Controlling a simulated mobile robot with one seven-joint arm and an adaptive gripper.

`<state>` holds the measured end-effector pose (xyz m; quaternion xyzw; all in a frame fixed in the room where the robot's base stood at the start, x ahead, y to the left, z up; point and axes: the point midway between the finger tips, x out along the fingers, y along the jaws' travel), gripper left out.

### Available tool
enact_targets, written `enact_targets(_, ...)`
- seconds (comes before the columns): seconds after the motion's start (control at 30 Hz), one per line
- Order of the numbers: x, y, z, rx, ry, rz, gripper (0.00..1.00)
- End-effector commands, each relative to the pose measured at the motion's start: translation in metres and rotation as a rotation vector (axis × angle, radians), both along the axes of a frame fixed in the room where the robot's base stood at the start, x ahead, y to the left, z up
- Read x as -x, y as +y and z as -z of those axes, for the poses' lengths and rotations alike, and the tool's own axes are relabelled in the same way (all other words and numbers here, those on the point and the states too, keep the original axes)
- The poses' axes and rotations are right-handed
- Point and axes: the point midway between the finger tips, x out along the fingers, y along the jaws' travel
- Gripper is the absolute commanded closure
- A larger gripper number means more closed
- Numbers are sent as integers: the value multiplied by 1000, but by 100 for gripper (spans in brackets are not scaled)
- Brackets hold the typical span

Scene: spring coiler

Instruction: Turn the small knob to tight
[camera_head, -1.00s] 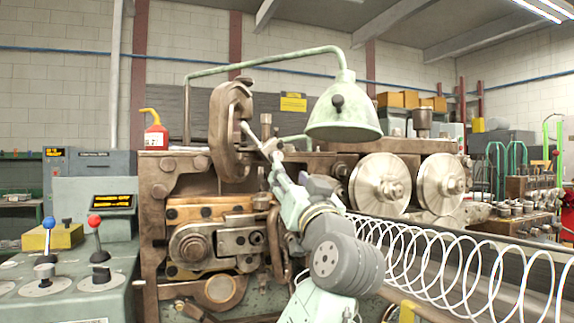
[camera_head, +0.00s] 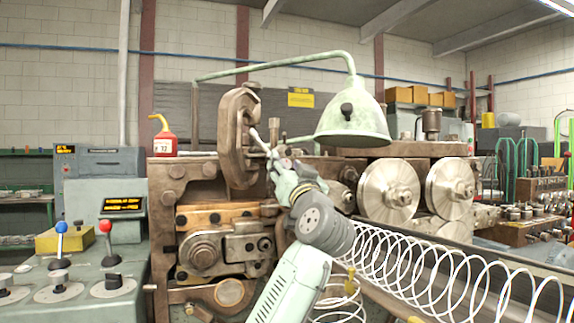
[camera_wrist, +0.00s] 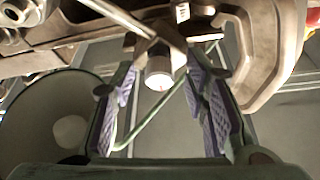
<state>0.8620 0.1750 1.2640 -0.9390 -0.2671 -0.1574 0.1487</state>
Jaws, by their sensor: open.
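The small knob (camera_wrist: 159,72) is a short, light metal cylinder with a red mark on its end, in the wrist view. A metal rod crosses just above it there. My gripper (camera_wrist: 162,110) is open, with its purple-padded fingers on either side of the knob's line. The knob sits toward the fingertips and appears between them; I see no clear contact. In the head view my gripper (camera_head: 277,163) is at the machine's upper middle, right of the curved brown bracket (camera_head: 236,138). The knob cannot be made out there. I cannot read its setting.
A green lamp shade (camera_head: 352,118) hangs close to the right of my gripper. Two large metal wheels (camera_head: 389,191) and a white wire coil (camera_head: 440,270) are farther right. A control console with levers (camera_head: 85,290) stands at the left.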

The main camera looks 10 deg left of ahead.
Motion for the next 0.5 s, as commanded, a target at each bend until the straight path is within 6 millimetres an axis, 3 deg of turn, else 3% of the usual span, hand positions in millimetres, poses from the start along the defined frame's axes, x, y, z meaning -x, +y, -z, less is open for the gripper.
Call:
enact_targets(0.13,0,0,0,0,0,0,60)
enact_targets(0.5,0,0,0,0,0,0,84)
